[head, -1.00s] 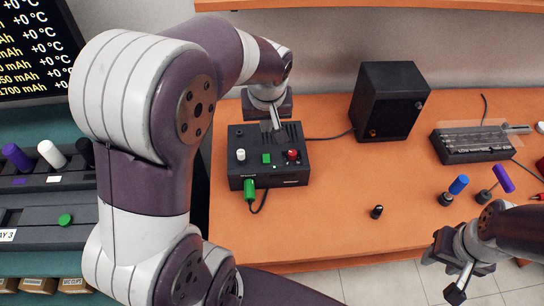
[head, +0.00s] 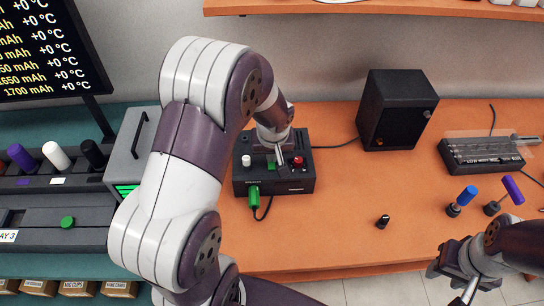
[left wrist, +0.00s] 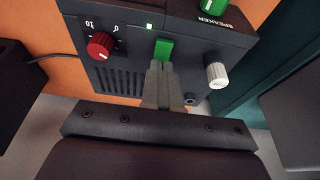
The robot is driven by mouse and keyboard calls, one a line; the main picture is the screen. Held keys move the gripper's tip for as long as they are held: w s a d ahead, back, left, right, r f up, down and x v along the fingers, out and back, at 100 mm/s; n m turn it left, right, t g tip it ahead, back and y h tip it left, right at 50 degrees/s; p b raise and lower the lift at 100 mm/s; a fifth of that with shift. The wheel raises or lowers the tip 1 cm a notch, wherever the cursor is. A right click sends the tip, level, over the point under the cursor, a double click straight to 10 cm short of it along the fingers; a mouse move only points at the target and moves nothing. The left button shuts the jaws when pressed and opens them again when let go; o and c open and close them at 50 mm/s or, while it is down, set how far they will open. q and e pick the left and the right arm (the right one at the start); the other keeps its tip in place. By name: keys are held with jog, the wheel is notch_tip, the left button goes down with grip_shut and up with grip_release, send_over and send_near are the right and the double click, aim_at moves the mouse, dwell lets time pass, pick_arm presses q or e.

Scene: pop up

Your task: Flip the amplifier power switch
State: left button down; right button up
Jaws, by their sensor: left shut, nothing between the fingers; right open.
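The amplifier (head: 245,186) is a black box on the orange table, with a white knob, a green switch (head: 271,162) and a red knob on top. My left gripper (head: 279,160) is shut and empty, with its tips over the amplifier beside the switch. In the left wrist view, the fingertips (left wrist: 160,68) are at the near end of the green switch (left wrist: 164,49); I cannot tell if they touch it. A small green light (left wrist: 149,26) glows beside the switch. My right gripper (head: 452,280) is open and empty at the lower right, away from the amplifier.
A red knob (left wrist: 101,46) and a white knob (left wrist: 217,75) flank the switch. A green plug (head: 254,196) with a cable is in the amplifier's front. A black speaker (head: 398,110) stands to the right. A small black knob (head: 383,221) lies on the otherwise clear table middle.

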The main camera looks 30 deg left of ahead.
pick_arm(q)
jog(key=shift+f, duration=0.6)
jog(key=shift+f, duration=0.1)
